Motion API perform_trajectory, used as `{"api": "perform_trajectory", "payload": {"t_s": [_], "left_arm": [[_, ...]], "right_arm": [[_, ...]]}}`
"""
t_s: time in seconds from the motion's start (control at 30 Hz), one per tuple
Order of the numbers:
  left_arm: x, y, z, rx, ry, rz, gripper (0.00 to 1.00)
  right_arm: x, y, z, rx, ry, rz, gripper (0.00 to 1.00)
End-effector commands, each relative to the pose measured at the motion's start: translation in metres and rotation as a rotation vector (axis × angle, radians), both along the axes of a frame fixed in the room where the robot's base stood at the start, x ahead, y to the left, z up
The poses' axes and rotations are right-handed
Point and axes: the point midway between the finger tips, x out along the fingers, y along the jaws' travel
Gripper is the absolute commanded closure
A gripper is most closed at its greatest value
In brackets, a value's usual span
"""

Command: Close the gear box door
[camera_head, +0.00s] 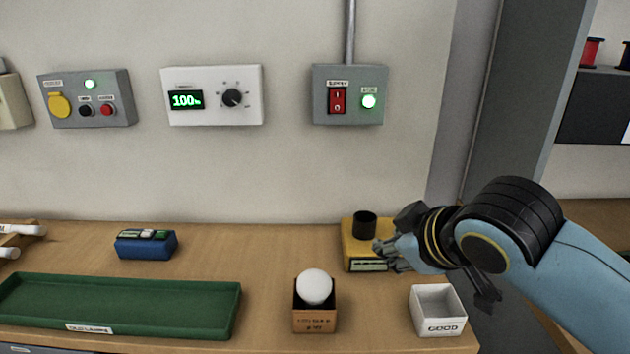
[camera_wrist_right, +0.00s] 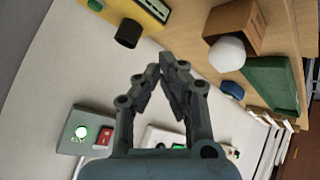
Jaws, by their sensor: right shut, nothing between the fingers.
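I cannot make out a gear box or an open door in either view. My right gripper (camera_head: 384,250) is at the right of the bench, in front of the yellow device (camera_head: 355,232) and overlapping its right side in the head view. In the right wrist view its fingers (camera_wrist_right: 166,70) come together at the tips with nothing between them. Whether the gripper touches the yellow device cannot be told. My left gripper is not in view.
On the wall are a grey switch box (camera_head: 350,75), a white dial panel (camera_head: 212,72) and a grey button box (camera_head: 88,112). The bench holds a green tray (camera_head: 120,290), a blue device (camera_head: 146,246), a brown box (camera_head: 314,322) with a white bulb (camera_head: 315,285), and a white "GOOD" box (camera_head: 440,327).

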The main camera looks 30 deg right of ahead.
Motion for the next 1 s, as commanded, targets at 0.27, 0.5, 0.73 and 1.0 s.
{"api": "perform_trajectory", "payload": {"t_s": [0.27, 0.5, 0.73, 1.0], "left_arm": [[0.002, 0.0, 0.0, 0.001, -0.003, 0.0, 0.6], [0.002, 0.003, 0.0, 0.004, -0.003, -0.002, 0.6], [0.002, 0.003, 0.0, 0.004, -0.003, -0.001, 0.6], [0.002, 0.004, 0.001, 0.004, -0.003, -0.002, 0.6]], "right_arm": [[0.14, -0.039, 0.181, -0.425, -0.597, 0.262, 1.0], [0.167, -0.031, 0.447, -1.179, -1.261, 0.642, 1.0], [0.078, -0.03, 0.59, -1.995, -1.52, 1.043, 1.0], [0.001, -0.062, 0.626, 2.454, 1.421, -1.348, 1.0]]}}
